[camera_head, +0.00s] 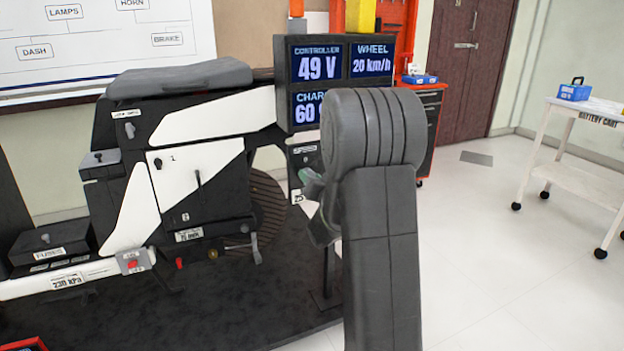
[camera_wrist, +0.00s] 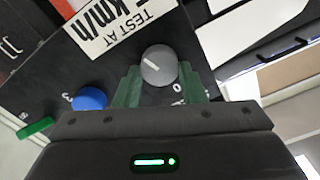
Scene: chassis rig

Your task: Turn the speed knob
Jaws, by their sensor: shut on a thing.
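A round grey knob (camera_wrist: 158,65) with a white pointer line sits on a black panel in the wrist view. The pointer tilts toward the upper left there. My gripper (camera_wrist: 158,78) has its green fingers on either side of the knob and is shut on it. In the head view my gripper (camera_head: 309,183) is at the small black panel (camera_head: 303,154) below the display; my own arm hides most of it and the knob. A white label (camera_wrist: 122,24) reading "TEST AT" and "km/h" lies beyond the knob; its number is partly cut off. The display (camera_head: 372,62) reads WHEEL 20 km/h.
A blue knob (camera_wrist: 89,98) and a green piece (camera_wrist: 36,128) are left of my fingers. The black and white chassis rig (camera_head: 180,170) stands left of the panel. A white cart (camera_head: 585,120) stands right, with clear floor between.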

